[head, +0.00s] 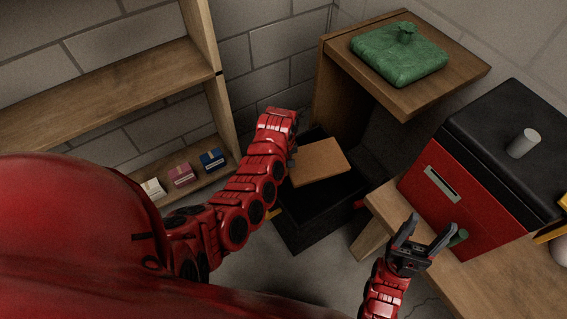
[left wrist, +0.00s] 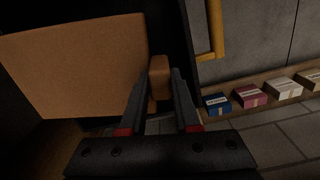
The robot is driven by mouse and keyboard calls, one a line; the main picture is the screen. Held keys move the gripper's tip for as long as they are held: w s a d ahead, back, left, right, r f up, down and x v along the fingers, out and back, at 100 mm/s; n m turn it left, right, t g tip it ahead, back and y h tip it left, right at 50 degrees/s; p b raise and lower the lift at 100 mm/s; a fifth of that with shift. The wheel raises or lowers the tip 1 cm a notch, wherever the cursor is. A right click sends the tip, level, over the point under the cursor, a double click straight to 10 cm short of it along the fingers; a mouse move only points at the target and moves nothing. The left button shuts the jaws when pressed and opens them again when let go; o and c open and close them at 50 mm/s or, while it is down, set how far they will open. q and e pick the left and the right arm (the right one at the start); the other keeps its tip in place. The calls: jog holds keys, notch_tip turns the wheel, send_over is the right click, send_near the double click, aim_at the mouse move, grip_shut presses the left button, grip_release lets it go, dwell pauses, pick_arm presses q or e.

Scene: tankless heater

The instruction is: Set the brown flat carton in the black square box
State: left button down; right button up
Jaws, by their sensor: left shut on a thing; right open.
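The brown flat carton (head: 320,162) shows in the head view above the opening of the black square box (head: 305,232), tilted a little. My left gripper (head: 291,160) is at the carton's left edge. In the left wrist view my left gripper (left wrist: 160,88) is shut on a narrow brown part of the carton, whose broad face (left wrist: 75,65) fills the left side. I cannot tell whether the carton touches the box. My right gripper (head: 428,232) is open and empty, in front of the red and black toolbox, away from the carton.
A red case with a black lid (head: 462,165) stands on a wooden bench (head: 500,275) at right. A green bundle (head: 398,55) lies on a wooden cabinet (head: 455,80). Small blue (head: 212,160), pink (head: 181,175) and white boxes (head: 153,189) sit on the low shelf at left.

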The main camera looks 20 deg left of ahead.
pick_arm(q)
notch_tip(320, 180, down, 24)
jog(key=b, duration=1.8)
jog(key=shift+f+b, duration=0.4)
jog(key=shift+f, duration=0.1)
jog(key=c, duration=0.6)
grip_release()
jog(key=shift+o, duration=0.2)
jog(key=shift+r, duration=0.1)
notch_tip(320, 180, up, 17)
jog(key=p, duration=0.4)
jog(key=shift+r, duration=0.15)
